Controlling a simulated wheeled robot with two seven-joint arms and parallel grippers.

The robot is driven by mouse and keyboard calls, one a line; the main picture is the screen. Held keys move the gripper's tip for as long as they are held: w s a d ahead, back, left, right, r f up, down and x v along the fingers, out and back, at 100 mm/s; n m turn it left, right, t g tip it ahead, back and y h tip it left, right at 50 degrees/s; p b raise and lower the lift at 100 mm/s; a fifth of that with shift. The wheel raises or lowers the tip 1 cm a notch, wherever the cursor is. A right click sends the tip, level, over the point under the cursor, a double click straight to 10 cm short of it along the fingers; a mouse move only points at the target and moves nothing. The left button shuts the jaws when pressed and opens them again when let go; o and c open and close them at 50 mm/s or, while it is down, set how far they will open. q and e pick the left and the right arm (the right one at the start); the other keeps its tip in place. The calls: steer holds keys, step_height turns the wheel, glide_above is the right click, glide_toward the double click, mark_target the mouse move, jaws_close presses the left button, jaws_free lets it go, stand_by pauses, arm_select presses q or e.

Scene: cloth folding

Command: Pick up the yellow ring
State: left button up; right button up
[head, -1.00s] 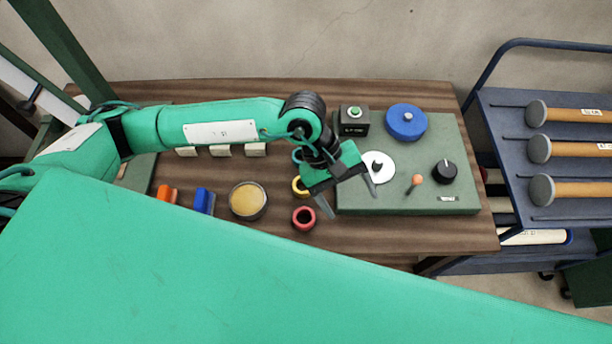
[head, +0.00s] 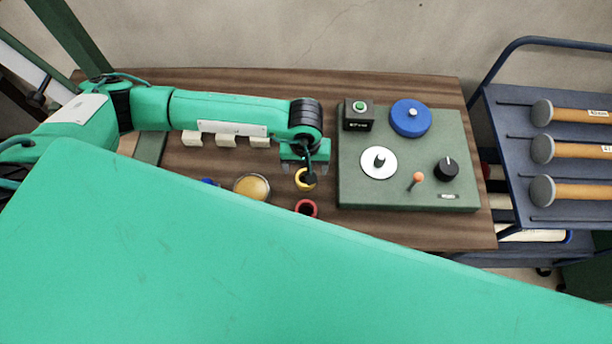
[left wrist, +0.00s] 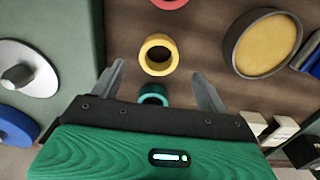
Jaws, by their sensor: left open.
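The yellow ring (head: 300,181) lies on the wooden table, just left of the green panel. It also shows in the left wrist view (left wrist: 147,61), beyond and between my fingertips. My left gripper (head: 305,170) is over the ring in the head view, with its fingers pointing down. In the left wrist view my left gripper (left wrist: 158,75) is open, with nothing between its fingers. Part of the ring is hidden by the gripper in the head view. My right gripper is not in view.
A red ring (head: 306,208) lies in front of the yellow one, and a teal ring (left wrist: 153,95) behind it. A round dish (head: 252,187) stands left. The green panel (head: 400,199) with knobs stands right. A rack of mallets (head: 505,115) is farther right.

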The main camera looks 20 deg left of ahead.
arm_select(q)
steer(key=shift+f+p, duration=0.25)
steer(key=shift+p, duration=0.05)
step_height(320, 180, down, 3)
steer(key=shift+s+d+f+p, duration=0.15)
steer(key=shift+p, duration=0.8)
steer(key=shift+f, duration=0.7)
steer(key=c, duration=0.9)
steer(key=shift+c, duration=0.7)
steer(key=shift+r, duration=0.1)
